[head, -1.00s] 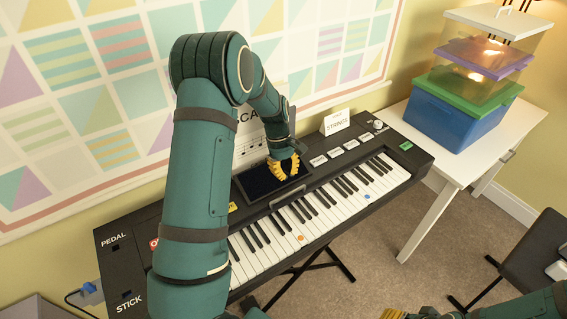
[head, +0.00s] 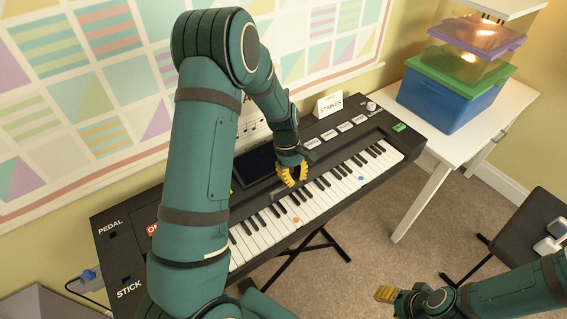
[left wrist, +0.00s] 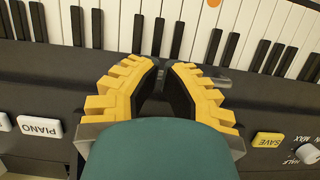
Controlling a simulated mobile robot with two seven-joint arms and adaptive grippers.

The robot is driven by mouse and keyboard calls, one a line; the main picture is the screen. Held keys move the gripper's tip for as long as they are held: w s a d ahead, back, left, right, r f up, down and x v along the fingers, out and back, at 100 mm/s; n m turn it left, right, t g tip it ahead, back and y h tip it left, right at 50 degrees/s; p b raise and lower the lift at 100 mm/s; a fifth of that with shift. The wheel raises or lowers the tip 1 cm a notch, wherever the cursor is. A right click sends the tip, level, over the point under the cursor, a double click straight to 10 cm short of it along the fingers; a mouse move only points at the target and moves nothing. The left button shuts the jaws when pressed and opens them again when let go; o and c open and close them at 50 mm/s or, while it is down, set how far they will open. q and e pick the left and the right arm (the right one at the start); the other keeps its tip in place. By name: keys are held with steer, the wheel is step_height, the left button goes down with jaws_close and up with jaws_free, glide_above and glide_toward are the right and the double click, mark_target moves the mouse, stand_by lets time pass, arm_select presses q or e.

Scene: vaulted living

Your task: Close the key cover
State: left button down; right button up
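The black keyboard (head: 412,148) stands below the wall with its white and black keys bare, so the key cover is open. A small grey handle (left wrist: 216,81) shows at the back edge of the keys in the left wrist view, partly hidden by my fingers. My left gripper (head: 292,178) is over the back edge of the keys, near the middle of the keyboard. In the left wrist view its yellow fingertips (left wrist: 165,66) are apart, with a narrow gap, close to the handle. Contact with it cannot be told. My right gripper (head: 386,294) is low at the right, away from the keyboard.
A white side table (head: 440,160) with a blue bin (head: 450,98) and stacked boxes stands right of the keyboard. A STRINGS card (head: 330,105) stands at the keyboard's back. A dark bench (head: 525,240) is at lower right.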

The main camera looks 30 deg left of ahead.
arm_select(q)
steer(key=s+d, duration=0.1)
steer(key=d, duration=0.1)
steer(key=s+d, duration=0.1)
steer(key=d, duration=0.2)
steer(key=s+d+p, duration=0.1)
steer(key=d, duration=0.1)
steer(key=shift+s+d, duration=0.15)
steer(key=shift+d, duration=0.25)
arm_select(e)
steer(key=shift+s+r, duration=0.15)
steer(key=shift+r, duration=0.7)
